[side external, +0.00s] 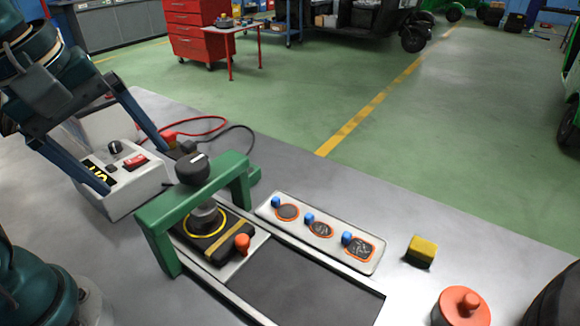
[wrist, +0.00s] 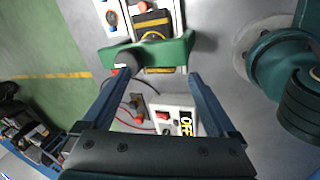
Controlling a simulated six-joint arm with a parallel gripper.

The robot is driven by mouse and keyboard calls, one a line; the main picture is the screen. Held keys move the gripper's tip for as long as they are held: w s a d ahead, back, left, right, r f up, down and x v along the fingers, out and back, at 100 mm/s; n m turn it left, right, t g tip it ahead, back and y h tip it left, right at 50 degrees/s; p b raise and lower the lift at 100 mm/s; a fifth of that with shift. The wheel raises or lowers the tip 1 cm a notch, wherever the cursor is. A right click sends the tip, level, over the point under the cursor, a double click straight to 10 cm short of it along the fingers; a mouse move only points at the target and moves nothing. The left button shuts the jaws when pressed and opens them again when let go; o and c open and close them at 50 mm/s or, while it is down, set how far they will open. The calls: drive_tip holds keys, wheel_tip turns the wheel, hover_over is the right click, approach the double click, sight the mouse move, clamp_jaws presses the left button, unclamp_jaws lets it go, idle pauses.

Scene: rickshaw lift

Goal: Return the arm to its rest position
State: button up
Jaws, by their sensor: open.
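My gripper (side external: 136,167) is at the left of the side view, its two blue fingers spread wide with nothing between them. The fingers reach down over a white control box (side external: 150,178) with a black knob, a red switch and a yellow-on-black OFF label. I cannot tell whether the fingertips touch it. In the wrist view my gripper (wrist: 160,76) is open, with the control box (wrist: 187,103) seen between and beyond the fingers. A green bridge frame (side external: 163,212) with a black knob on top stands beside it, and also shows in the wrist view (wrist: 178,52).
A black slab with a yellow band (side external: 215,240) sits under the green frame. A white tray (side external: 335,254) with blue pegs, a yellow block (side external: 422,251) and an orange-topped cylinder (side external: 463,304) stand to the right. Red and black cables lie behind the control box.

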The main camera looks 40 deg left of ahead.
drive_tip(key=f+m, duration=0.1)
drive_tip(key=m, duration=0.3)
drive_tip(key=s+f+m+t, duration=0.1)
drive_tip(key=f+m, duration=0.1)
drive_tip(key=m, duration=0.2)
drive_tip(key=s+f+m, duration=0.1)
drive_tip(key=f+m, duration=0.1)
drive_tip(key=m, duration=0.2)
drive_tip(key=shift+w+m, duration=0.1)
drive_tip(key=shift+m, duration=0.6)
drive_tip(key=shift+w+r+m+t, duration=0.1)
drive_tip(key=shift+w+m+t, duration=0.15)
drive_tip(key=shift+m, duration=0.45)
